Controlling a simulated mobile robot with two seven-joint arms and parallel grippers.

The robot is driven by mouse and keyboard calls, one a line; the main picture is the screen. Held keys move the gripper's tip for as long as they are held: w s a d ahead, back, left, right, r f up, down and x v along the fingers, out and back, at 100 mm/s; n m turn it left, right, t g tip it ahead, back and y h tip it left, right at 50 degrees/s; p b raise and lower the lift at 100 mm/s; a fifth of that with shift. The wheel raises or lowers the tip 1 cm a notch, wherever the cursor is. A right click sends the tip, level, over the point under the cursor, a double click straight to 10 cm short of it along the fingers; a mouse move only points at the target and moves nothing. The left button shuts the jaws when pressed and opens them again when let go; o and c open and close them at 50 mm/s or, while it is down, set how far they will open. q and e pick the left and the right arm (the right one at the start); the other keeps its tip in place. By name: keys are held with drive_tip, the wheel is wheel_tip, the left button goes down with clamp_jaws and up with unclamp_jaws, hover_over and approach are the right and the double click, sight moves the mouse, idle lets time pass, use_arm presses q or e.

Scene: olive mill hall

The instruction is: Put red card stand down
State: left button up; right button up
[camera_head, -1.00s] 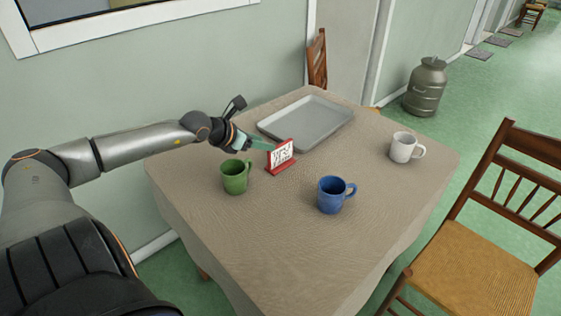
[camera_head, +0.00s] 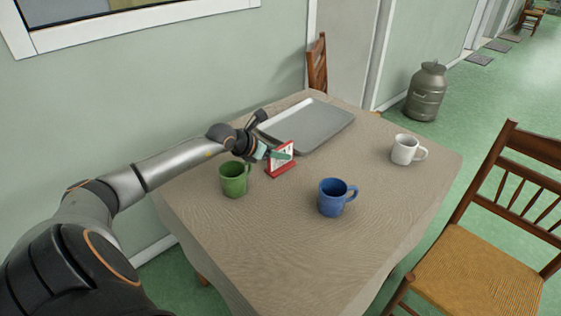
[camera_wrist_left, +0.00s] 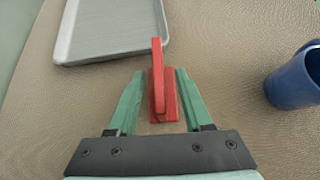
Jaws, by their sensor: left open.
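The red card stand (camera_head: 282,171) with its white card stands upright on the table, between the green mug and the tray. My left gripper (camera_head: 280,155) is at the stand, and one green finger shows across the front of the card. In the left wrist view the fingers (camera_wrist_left: 157,76) are apart, one on each side of the red stand (camera_wrist_left: 158,92), with a gap beside it. The white card face is hidden from the wrist. My right gripper is not in view.
A green mug (camera_head: 233,180) stands close by the left gripper. A blue mug (camera_head: 332,198) is at front right and a white mug (camera_head: 403,150) at far right. A grey tray (camera_head: 325,126) lies behind the stand. The table's front (camera_head: 275,250) is clear.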

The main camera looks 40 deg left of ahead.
use_arm(q)
drive_tip(key=shift+w+f, duration=0.4)
drive_tip(key=shift+w, duration=0.2)
clamp_jaws()
idle(0.3)
